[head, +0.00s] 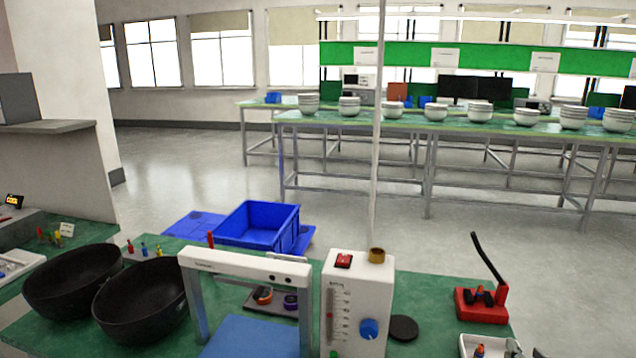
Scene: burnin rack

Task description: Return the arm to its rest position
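Only a small dark tip at the bottom edge, right of the small white tray (482,340), may be part of my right gripper (538,353). Its fingers are too cut off to tell whether they are open or shut, and I cannot see anything held. My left gripper and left arm are not in view.
On the green bench stand two black bowls (72,282), a white frame (245,262), a white flowmeter box (357,300) with a thin upright pole, a black disc (403,328) and a red lever device (482,304). A blue bin (258,226) stands beyond. Open floor lies behind.

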